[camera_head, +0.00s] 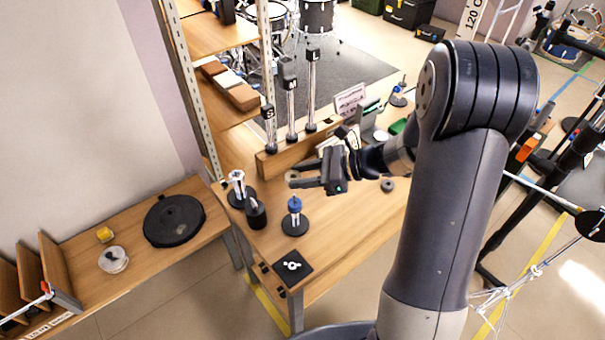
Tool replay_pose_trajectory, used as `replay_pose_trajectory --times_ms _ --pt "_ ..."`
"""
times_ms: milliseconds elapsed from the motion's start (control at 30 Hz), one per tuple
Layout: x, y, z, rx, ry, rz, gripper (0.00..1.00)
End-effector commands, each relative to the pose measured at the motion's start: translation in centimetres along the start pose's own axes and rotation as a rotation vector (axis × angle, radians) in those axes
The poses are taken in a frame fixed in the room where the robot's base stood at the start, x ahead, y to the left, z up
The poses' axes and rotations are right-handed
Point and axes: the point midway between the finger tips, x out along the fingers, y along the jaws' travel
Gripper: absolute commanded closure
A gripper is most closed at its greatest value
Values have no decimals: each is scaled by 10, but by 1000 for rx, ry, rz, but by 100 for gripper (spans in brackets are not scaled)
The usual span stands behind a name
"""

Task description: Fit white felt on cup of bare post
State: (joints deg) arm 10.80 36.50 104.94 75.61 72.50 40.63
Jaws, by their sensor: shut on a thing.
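My gripper (293,177) is above the wooden table, with its fingers pointing left. It is shut on a small pale round piece (290,174), which looks like the white felt; the fingers hide much of it. Left of the fingertips, a silver post (238,183) with a pale top stands upright on a black round base. It looks like the bare post, but its cup is too small to make out. The gripper and the held piece are apart from this post.
A short black post (256,213) and a blue-topped post (294,208) stand nearby. Tall silver posts (291,108) rise from a wooden block (284,158) behind the gripper. A black square plate (292,265) lies at the front corner. A small dark ring (387,185) lies to the right.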

Motion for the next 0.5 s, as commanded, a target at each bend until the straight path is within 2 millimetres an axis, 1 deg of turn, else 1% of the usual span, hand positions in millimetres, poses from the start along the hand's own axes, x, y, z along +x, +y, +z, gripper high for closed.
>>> replay_pose_trajectory --times_ms 267,500 --pt "4 0 -10 1 0 0 85" --pt "10 0 -23 2 0 0 85"
